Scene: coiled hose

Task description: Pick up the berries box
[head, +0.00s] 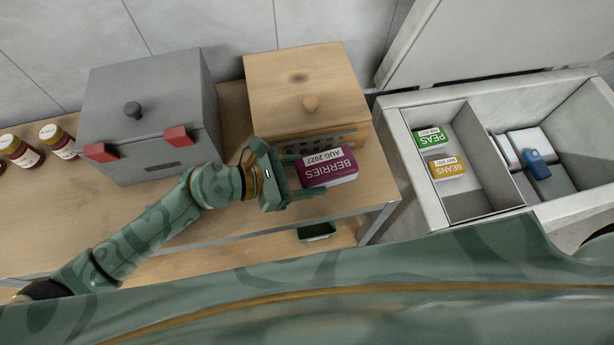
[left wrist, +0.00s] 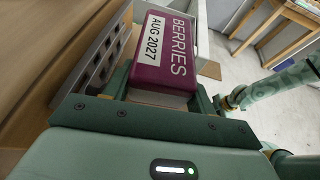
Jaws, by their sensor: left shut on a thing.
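The berries box (head: 328,167) is a purple box with a white "AUG 2027" label, in front of the wooden box near the table's right end. In the left wrist view the berries box (left wrist: 166,52) lies between the fingers with its lettered face showing. My left gripper (head: 306,174) is shut on the berries box, one finger on each side. I cannot tell whether the box touches the table. My right gripper is not in view.
A wooden box (head: 305,85) with a knob stands just behind. A grey box (head: 150,110) with red latches is at left, beside jars (head: 55,139). At right an open white chest (head: 405,150) holds a peas box (head: 430,138), a beans box (head: 447,168) and a blue item (head: 536,163).

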